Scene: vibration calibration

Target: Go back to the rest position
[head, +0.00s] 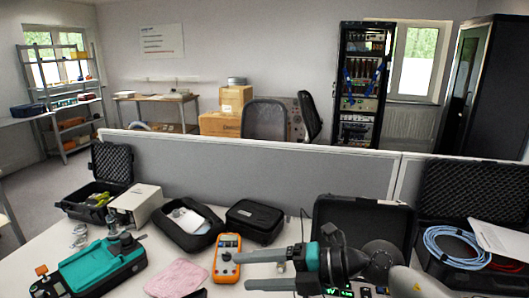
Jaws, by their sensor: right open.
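My right gripper (243,271) reaches in from the lower right and points left over the table. Its two dark fingers are apart, with nothing between them. The upper finger is close to the orange multimeter (229,247) in the picture and overlaps its edge; I cannot tell whether they touch. My right wrist, with a teal ring, hides part of an open black case (340,212) and a device with green lit digits. My left gripper is not in view.
On the white table (150,245) are a teal and black instrument (100,265), a pink cloth (176,278), a white box (140,201) and black cases (255,220). Blue cable (455,235) lies in a case at right. A grey partition (240,174) closes the back.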

